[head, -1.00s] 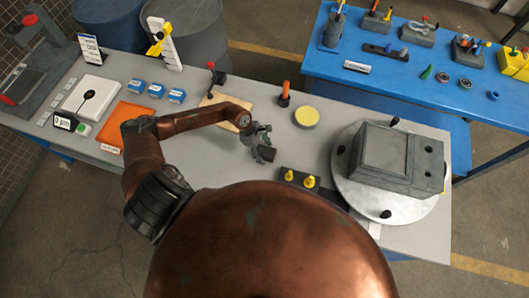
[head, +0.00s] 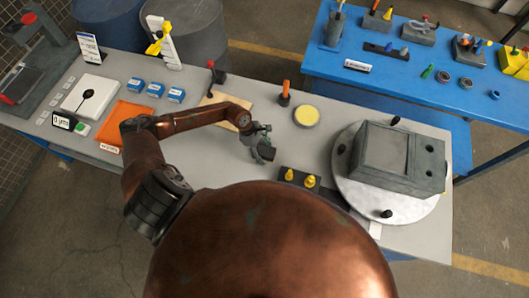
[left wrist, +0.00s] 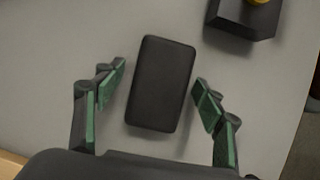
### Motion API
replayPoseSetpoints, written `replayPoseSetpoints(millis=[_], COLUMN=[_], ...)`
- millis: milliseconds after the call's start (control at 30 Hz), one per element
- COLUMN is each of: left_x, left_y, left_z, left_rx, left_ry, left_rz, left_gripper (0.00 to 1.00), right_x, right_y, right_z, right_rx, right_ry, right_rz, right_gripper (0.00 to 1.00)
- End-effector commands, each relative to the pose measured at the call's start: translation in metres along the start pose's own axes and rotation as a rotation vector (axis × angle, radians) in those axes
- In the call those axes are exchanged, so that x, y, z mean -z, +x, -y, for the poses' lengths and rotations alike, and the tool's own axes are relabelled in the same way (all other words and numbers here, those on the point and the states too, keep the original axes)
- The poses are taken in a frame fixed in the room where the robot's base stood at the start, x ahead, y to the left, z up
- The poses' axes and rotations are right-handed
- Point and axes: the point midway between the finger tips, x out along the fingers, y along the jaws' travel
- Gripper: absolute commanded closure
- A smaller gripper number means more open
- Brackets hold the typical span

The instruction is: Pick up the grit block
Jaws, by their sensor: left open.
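The grit block seems to be the dark, rounded rectangular block (left wrist: 160,83) in the left wrist view. It lies flat on the grey bench top, tilted slightly in the picture. My left gripper (left wrist: 160,95) is open, with one green-padded finger on each side of the block's near half and a gap on both sides. In the head view my left gripper (head: 257,143) is over the middle of the grey bench, and the dark block (head: 267,153) shows small beside its fingers. My right gripper is not in view.
A black holder with yellow-topped pieces (head: 299,179) stands close to the right of the block. A round yellow pad (head: 306,116), an orange-handled tool (head: 285,92) and a wooden board (head: 225,104) lie farther back. A grey housing on a round plate (head: 400,160) fills the right end.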

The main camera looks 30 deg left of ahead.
Motion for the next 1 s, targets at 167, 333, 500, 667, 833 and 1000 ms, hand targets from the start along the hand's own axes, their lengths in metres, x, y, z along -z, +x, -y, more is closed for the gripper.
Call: replayPoseSetpoints(millis=[167, 333, 500, 667, 833, 1000], left_x=[0.0, 0.0001, 0.0001, 0.0001, -0.0002, -0.0002], left_y=[-0.0003, -0.0003, -0.0002, -0.0002, -0.0004, -0.0004], left_z=[-0.0002, -0.0002, -0.0002, -0.0001, -0.0004, -0.0003], left_rx=[0.0, 0.0, 0.0, 0.0, -0.001, 0.0], left_ry=[0.0, 0.0, 0.0, 0.0, 0.0, 0.0], left_rz=[0.0, 0.0, 0.0, 0.0, 0.0, 0.0], left_gripper=[0.42, 0.53, 0.65, 0.76, 0.86, 0.87], right_x=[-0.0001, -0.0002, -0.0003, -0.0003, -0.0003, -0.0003], right_y=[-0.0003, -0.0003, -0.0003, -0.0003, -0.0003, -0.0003], right_z=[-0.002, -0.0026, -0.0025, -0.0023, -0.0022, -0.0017], right_rx=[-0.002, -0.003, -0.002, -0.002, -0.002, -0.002], right_ry=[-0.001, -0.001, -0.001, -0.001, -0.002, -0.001], right_rz=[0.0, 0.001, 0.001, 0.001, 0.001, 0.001], right_gripper=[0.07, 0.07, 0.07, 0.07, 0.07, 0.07])
